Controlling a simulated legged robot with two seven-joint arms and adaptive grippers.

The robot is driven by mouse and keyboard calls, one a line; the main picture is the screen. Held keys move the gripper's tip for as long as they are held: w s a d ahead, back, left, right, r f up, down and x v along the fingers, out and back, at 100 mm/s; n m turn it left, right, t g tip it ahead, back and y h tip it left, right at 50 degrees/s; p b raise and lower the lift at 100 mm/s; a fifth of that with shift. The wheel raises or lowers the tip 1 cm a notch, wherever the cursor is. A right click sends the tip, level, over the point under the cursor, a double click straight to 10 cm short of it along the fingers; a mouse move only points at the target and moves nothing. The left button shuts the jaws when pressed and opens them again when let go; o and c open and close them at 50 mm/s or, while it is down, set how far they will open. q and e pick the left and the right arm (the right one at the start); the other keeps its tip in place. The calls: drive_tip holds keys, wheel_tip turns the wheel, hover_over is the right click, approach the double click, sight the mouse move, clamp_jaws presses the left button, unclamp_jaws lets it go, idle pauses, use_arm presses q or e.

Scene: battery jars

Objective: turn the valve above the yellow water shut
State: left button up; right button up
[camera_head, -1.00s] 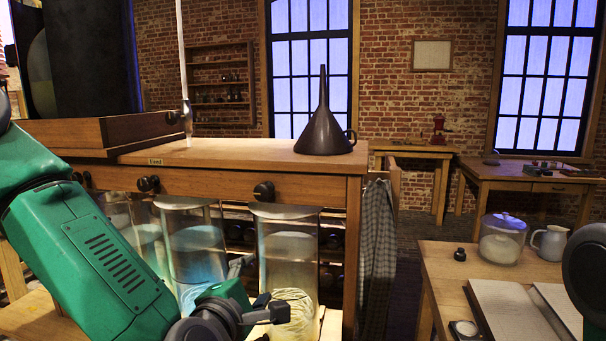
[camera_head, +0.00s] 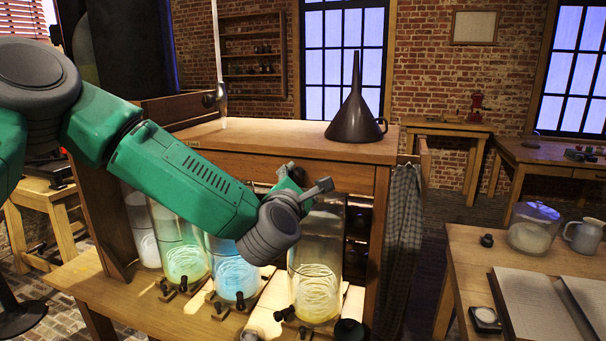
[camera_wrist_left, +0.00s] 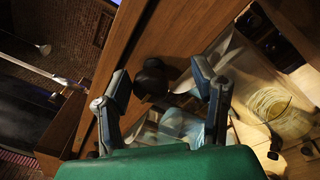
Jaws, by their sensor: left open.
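The jar with yellow water (camera_head: 316,275) stands rightmost in the row under the wooden bench, and it also shows in the left wrist view (camera_wrist_left: 272,108). In the left wrist view a dark round valve knob (camera_wrist_left: 151,78) on the bench front sits between the spread fingers, with space on both sides. My left gripper (camera_head: 305,182) is open in front of the bench front, above the yellow jar; it also shows in the left wrist view (camera_wrist_left: 160,82). I do not see my right gripper.
Jars with blue (camera_head: 235,278) and green (camera_head: 184,262) water and a pale jar (camera_head: 141,235) stand to the left. A dark funnel (camera_head: 354,115) stands on the bench top (camera_head: 250,135). A checked cloth (camera_head: 402,235) hangs at the bench's right end.

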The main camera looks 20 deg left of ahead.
use_arm(q)
drive_tip(key=a, duration=0.1)
drive_tip(key=w+a, duration=0.1)
drive_tip(key=shift+w+a+f, duration=0.2)
drive_tip(key=shift+w+a, duration=0.1)
drive_tip(key=shift+a, duration=0.55)
drive_tip(key=shift+d, duration=0.1)
drive_tip(key=c, duration=0.3)
drive_tip(key=shift+d, duration=0.35)
drive_tip(key=c, duration=0.7)
drive_tip(key=shift+d, duration=0.35)
clamp_jaws()
drive_tip(key=shift+d+r, duration=0.1)
drive_tip(key=shift+d, duration=0.2)
drive_tip(key=shift+a, duration=0.1)
use_arm(e)
drive_tip(key=shift+w+a+r, duration=0.1)
drive_tip(key=shift+a+r, duration=0.3)
drive_tip(key=shift+a, duration=0.45)
use_arm(q)
drive_tip(key=shift+a, duration=0.1)
use_arm(e)
drive_tip(key=shift+a, duration=0.1)
